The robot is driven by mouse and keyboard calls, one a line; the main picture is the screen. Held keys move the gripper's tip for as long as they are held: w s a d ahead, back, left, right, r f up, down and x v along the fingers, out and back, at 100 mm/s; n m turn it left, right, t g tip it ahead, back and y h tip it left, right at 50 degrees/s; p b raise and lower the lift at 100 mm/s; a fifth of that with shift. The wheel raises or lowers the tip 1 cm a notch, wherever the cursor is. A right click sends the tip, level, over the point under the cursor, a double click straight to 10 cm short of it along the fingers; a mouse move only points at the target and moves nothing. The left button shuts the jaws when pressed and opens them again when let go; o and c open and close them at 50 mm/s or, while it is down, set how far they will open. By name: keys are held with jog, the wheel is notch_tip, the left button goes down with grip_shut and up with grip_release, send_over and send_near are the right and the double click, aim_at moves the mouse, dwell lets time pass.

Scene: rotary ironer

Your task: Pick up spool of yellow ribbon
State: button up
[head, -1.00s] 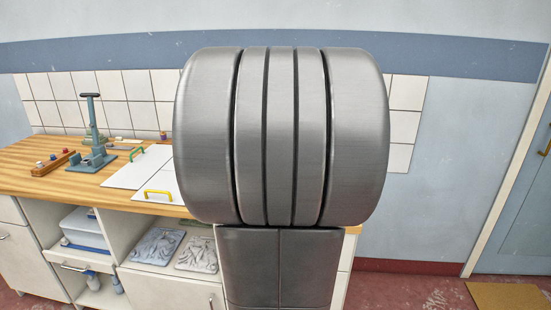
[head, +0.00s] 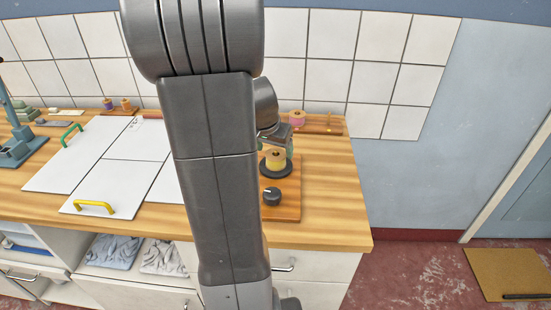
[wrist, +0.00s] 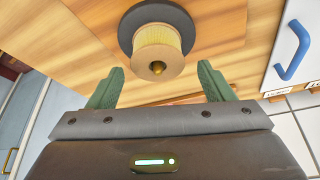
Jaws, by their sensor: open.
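The spool of yellow ribbon (head: 275,160) stands on a dark round disc (head: 275,171) on a wooden board at the right part of the counter. In the wrist view the spool (wrist: 158,45) shows its tan end flange with a brass-coloured centre, in front of the dark disc (wrist: 132,22). My gripper (wrist: 160,80) is open, its two green fingers apart and empty. The spool lies just beyond the fingertips, roughly centred between them. In the head view my arm hides most of the gripper; a green finger (head: 290,148) shows close beside the spool.
A black knob (head: 271,196) sits on the same board in front of the disc. A rack (head: 320,124) with a pink spool stands behind. White panels with a yellow handle (head: 94,208) and a green handle (head: 71,134) lie left. The counter's right end is clear.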

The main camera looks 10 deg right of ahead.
aim_at(275, 152)
jog(key=shift+s+x, duration=0.2)
jog(key=shift+x, duration=1.55)
jog(key=shift+f, duration=0.1)
jog(key=c, duration=1.1)
jog(key=shift+c, duration=0.2)
